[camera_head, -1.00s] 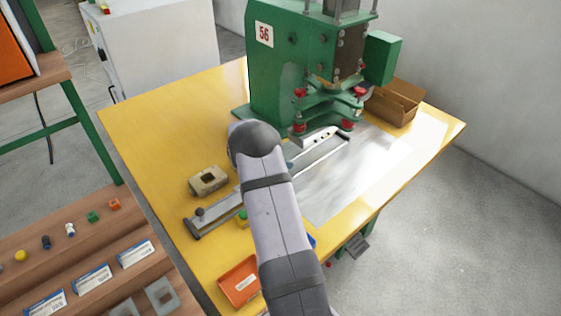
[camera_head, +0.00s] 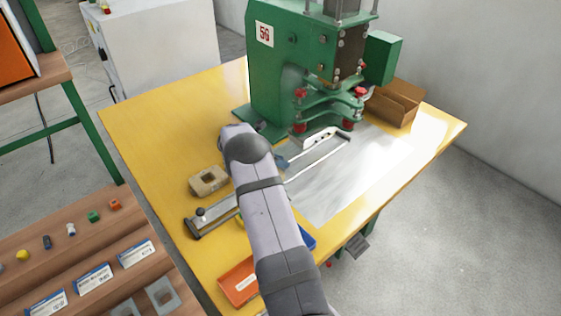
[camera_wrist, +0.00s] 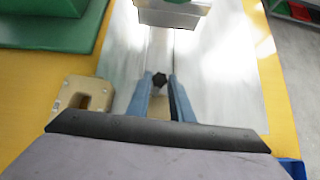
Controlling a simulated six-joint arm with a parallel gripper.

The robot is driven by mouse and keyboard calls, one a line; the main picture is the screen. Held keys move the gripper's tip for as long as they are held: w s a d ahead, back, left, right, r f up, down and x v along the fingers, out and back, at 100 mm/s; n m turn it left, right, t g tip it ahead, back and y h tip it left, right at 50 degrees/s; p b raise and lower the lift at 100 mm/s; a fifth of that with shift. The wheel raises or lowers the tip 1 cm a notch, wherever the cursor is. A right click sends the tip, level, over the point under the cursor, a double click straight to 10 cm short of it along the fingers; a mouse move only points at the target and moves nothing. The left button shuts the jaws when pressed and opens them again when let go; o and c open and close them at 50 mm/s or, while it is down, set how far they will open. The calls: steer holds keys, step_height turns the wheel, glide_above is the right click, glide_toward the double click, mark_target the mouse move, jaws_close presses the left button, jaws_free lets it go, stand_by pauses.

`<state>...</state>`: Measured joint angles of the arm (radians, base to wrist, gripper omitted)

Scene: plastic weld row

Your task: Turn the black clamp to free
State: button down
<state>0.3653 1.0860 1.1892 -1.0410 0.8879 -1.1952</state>
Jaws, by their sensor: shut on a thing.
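The black clamp (camera_wrist: 159,79) shows in the wrist view as a small dark knob with a lobed rim, on a pale strip. My gripper (camera_wrist: 160,86) has two blue fingers, one on each side of the knob, and is shut on it. How firmly the tips touch it is hard to see. In the head view my arm hides the clamp, and only a bit of a blue finger of my gripper (camera_head: 282,161) shows beside the arm. Which way the clamp is turned cannot be told.
A long metal rail frame (camera_head: 318,160) lies on the yellow table (camera_head: 150,120) under my arm. A green press (camera_head: 280,70) stands behind it. A tan block with a hole (camera_head: 208,181) lies to the left. An orange bin (camera_head: 238,281) and a blue bin (camera_head: 308,238) are at the front.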

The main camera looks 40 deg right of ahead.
steer(key=shift+w+f+m+g+b, duration=0.2)
steer(key=shift+m+g+b, duration=0.6)
steer(key=shift+m+b, duration=0.3)
steer(key=shift+r+m+g+b, duration=0.15)
steer(key=shift+m+g+b, duration=0.35)
steer(key=shift+m+b, duration=0.15)
steer(key=c, duration=1.6)
jaws_free()
steer(key=shift+o, duration=0.2)
steer(key=shift+w+r, duration=0.1)
steer(key=shift+b+v, duration=0.65)
steer(key=shift+v, duration=2.95)
steer(key=shift+r, duration=0.1)
